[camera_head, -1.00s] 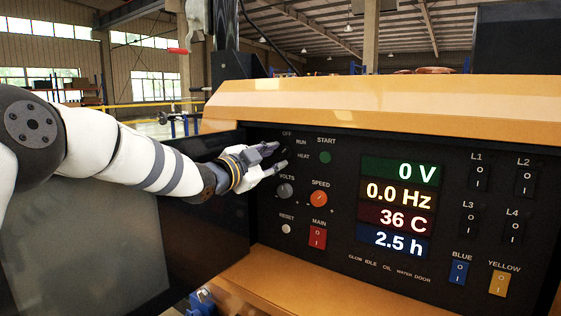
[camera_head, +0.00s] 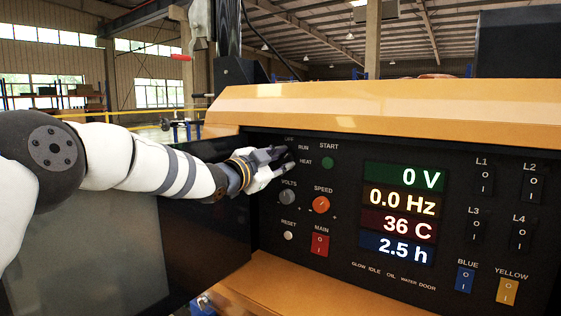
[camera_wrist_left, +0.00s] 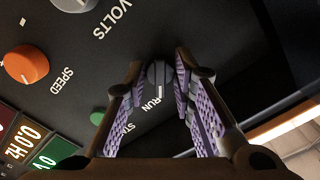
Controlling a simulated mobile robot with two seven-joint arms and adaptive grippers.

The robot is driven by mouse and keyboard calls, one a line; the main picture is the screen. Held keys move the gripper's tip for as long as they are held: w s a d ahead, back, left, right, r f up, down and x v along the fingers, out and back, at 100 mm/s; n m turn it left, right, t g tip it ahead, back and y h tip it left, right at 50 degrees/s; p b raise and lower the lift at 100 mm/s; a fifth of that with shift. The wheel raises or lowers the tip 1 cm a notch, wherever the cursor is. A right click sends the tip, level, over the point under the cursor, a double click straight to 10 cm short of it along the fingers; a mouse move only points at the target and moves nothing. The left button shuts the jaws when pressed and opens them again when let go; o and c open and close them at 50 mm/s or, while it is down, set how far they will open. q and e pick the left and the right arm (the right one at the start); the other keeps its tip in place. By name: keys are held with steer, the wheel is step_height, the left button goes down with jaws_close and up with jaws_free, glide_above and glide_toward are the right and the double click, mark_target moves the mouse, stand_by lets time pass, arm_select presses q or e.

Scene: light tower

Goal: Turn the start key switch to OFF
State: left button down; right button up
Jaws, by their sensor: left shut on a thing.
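The start key switch is a small dark round knob (camera_wrist_left: 157,78) on the black control panel (camera_head: 345,265). In the left wrist view it sits between my two finger pads, with a pale mark pointing toward the RUN label (camera_wrist_left: 152,106). My left gripper (camera_head: 285,160) is at the panel's upper left and is shut on the key switch. In the head view the fingers hide the switch, and the OFF label above is partly covered. My right gripper is not in view.
A green START button (camera_head: 328,164), a grey VOLTS knob (camera_head: 287,197) and an orange SPEED knob (camera_head: 321,205) are close by. A red MAIN switch (camera_head: 320,245) sits below. The orange hood (camera_head: 380,105) overhangs the panel. An open dark door (camera_head: 90,250) stands at left.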

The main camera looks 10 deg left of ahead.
arm_select(q)
steer(key=n, duration=0.4)
steer(key=shift+f+n, duration=0.1)
steer(key=shift+n, duration=2)
steer(key=shift+f, duration=0.1)
steer(key=c, duration=1.7)
jaws_free()
steer(key=shift+s, duration=0.1)
steer(key=shift+s+a, duration=0.1)
steer(key=shift+s, duration=0.2)
steer(key=v, duration=1.1)
steer(key=shift+s, duration=0.1)
